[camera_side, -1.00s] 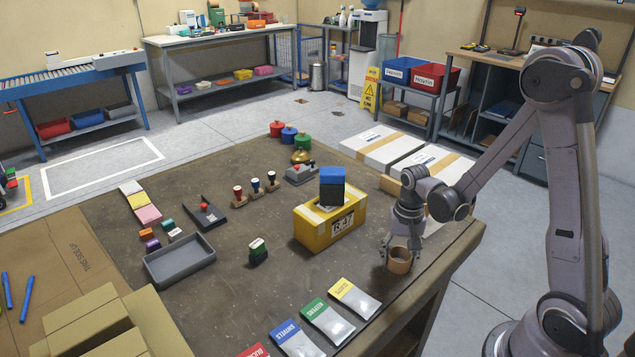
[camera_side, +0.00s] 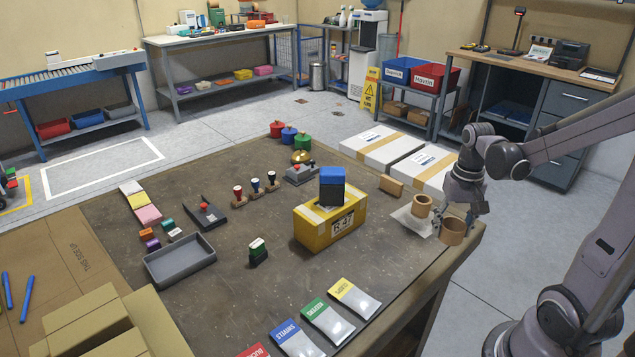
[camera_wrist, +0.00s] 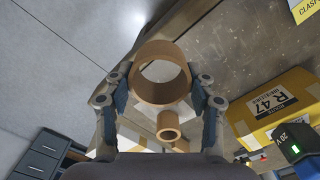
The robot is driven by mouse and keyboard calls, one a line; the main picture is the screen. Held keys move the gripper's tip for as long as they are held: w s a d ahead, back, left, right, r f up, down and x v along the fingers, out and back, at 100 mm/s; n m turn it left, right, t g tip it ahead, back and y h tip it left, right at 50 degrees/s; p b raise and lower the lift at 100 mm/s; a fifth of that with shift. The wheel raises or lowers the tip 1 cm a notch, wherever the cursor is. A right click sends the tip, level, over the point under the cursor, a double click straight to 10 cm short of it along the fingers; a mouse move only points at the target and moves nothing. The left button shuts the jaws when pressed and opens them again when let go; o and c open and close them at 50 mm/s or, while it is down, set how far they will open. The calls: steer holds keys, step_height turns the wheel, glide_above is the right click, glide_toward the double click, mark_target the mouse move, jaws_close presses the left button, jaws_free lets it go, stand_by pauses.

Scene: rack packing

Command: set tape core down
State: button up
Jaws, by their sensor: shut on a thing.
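My gripper (camera_side: 458,221) is shut on a brown, open tape core (camera_side: 452,236) near the table's right edge. In the wrist view the core (camera_wrist: 161,95) sits upright between the two fingers (camera_wrist: 160,85), with its round opening facing the camera. Whether its bottom touches the table is hard to tell. A smaller, narrower brown core (camera_side: 421,208) stands just left of it on a pale sheet (camera_side: 408,219). In the wrist view this smaller core (camera_wrist: 168,128) shows below the held one.
A yellow box (camera_side: 315,233) marked R-47 with a blue-topped black block (camera_side: 332,185) stands to the left. A wooden block (camera_side: 391,186) and white cartons (camera_side: 418,165) lie behind. Coloured packets (camera_side: 328,318) lie at the front. The table's right edge (camera_side: 468,245) is close.

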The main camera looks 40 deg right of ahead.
steer(key=w+a+r+n, duration=0.1)
steer(key=w+a+n, duration=0.45)
steer(key=w, duration=0.55)
steer(key=n, duration=1.4)
glide_above(229, 300)
steer(key=f, duration=0.7)
steer(key=shift+d+f, duration=0.25)
steer(key=shift+a+f, duration=0.3)
steer(key=shift+f, duration=1.85)
steer(key=shift+f, duration=0.15)
steer(key=o, duration=0.9)
steer(key=shift+o, duration=0.2)
